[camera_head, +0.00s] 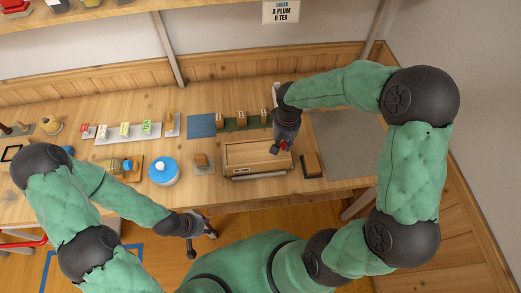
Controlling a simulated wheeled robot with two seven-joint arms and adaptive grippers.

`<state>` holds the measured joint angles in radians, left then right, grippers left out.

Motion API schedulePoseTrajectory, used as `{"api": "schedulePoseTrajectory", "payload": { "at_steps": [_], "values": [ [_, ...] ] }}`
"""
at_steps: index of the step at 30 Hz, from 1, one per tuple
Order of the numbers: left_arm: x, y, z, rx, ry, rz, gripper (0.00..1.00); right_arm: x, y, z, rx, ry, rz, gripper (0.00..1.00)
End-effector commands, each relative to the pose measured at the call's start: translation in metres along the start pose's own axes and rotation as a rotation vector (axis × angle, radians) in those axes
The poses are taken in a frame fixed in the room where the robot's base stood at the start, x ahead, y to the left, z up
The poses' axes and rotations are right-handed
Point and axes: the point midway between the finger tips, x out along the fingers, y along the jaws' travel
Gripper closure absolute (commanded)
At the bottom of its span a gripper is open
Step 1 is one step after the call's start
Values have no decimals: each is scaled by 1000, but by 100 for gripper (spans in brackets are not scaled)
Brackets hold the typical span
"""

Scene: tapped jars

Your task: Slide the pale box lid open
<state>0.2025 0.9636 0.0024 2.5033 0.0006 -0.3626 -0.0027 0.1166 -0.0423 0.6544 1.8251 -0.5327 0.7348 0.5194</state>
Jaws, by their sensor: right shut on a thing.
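The pale wooden box (232,169) stands near the front edge of the bench, right of the middle. Its flat lid (245,153) lies on top; whether there is a gap along it is too small to tell. My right gripper (279,148) points down at the right part of the box top and is shut on the lid there; the gripper hides the exact grip point. My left gripper (202,238) is open and empty, low in front of the bench and left of the box.
A dark-topped wooden block (311,164) stands close right of the box, and a small block on a plate (203,163) close left. A blue round jar (163,171) is further left. Behind the box is a green strip (253,122) with wooden blocks. A grey mat (345,140) at right is bare.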

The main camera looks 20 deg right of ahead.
Motion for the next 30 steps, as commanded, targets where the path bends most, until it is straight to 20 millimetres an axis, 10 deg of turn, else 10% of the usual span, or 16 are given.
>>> {"api": "schedulePoseTrajectory", "payload": {
  "at_steps": [30],
  "values": [
    [-3,1,0,0,0,0,60,1,43,0,2,-2,1,100]
  ]
}}
